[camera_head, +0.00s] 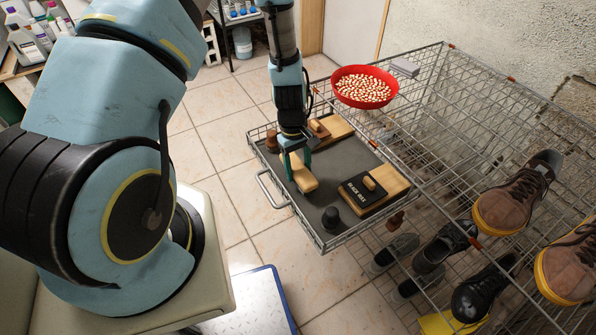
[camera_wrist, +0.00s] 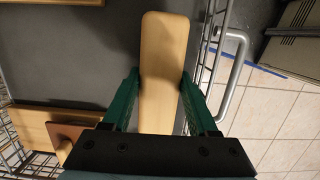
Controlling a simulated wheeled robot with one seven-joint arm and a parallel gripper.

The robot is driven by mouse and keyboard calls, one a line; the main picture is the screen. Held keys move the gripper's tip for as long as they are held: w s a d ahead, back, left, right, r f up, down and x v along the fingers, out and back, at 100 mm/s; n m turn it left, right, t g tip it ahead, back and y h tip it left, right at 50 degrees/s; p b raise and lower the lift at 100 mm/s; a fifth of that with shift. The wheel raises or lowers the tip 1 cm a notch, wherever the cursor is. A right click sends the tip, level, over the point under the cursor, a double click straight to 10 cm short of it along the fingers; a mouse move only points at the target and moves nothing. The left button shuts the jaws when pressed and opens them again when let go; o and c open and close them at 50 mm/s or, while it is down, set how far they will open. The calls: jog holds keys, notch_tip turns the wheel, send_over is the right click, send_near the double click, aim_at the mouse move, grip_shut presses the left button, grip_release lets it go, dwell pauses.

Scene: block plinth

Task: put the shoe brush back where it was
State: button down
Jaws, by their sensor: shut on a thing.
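The shoe brush shows as a pale wooden, round-ended bar (camera_head: 303,182) at the grey-lined wire drawer (camera_head: 316,206) in the head view. In the wrist view the brush (camera_wrist: 164,62) runs lengthwise away from me. My gripper (camera_head: 297,172) points down with its green fingers on either side of the brush, shut on it. In the wrist view the fingers (camera_wrist: 160,95) stand at its two long sides. The brush's underside is hidden, and I cannot tell whether it touches the lining.
A dark knobbed piece (camera_head: 331,218) stands near the front. A red bowl (camera_head: 365,87) sits on the wire rack, which holds several shoes (camera_head: 514,190).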

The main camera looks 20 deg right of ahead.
jog(key=shift+f, duration=0.9)
jog(key=shift+f, duration=0.15)
jog(key=shift+c, duration=0.9)
grip_release()
